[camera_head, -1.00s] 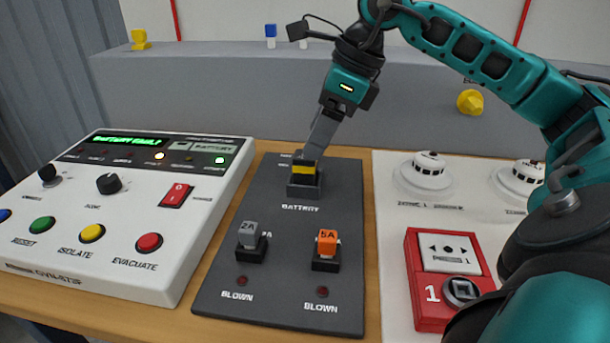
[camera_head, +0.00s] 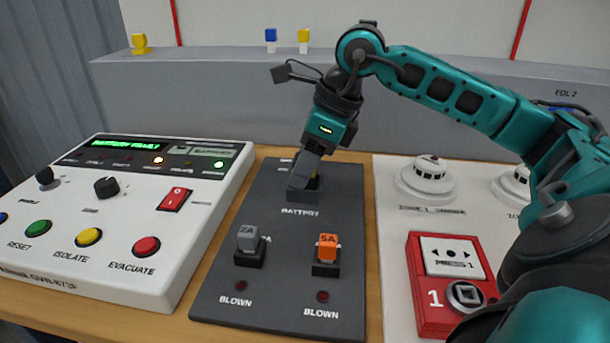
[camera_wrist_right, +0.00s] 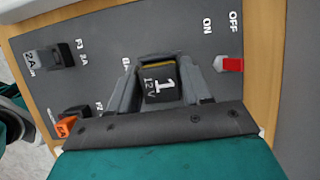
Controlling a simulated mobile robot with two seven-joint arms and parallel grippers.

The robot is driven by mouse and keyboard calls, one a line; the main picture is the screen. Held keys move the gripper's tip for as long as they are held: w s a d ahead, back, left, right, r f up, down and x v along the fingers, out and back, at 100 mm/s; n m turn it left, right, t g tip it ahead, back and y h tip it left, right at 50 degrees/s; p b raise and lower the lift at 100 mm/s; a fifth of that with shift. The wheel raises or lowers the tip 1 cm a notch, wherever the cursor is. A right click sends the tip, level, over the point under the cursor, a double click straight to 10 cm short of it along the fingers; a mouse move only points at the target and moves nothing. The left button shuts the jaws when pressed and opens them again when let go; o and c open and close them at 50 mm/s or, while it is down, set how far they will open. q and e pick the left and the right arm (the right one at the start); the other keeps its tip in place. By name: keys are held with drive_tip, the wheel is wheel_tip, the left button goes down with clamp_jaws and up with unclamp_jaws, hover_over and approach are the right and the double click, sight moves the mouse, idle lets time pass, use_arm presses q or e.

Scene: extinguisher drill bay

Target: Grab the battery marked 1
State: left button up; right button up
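The battery marked 1 (camera_wrist_right: 160,85) is a dark block with a yellow band and the marking "12V". It stands in its socket (camera_head: 301,195) on the dark panel, near the word BATTERY. My left gripper is in neither view.
The panel (camera_head: 215,285) also carries a grey 2A fuse (camera_head: 248,240) and an orange 5A fuse (camera_head: 327,247). A red switch (camera_wrist_right: 231,64) shows in the wrist view. A white control box (camera_head: 120,215) stands left, a red call point (camera_head: 422,300) right.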

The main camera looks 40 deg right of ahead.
clamp_jaws()
drive_tip(key=shift+r, duration=0.15)
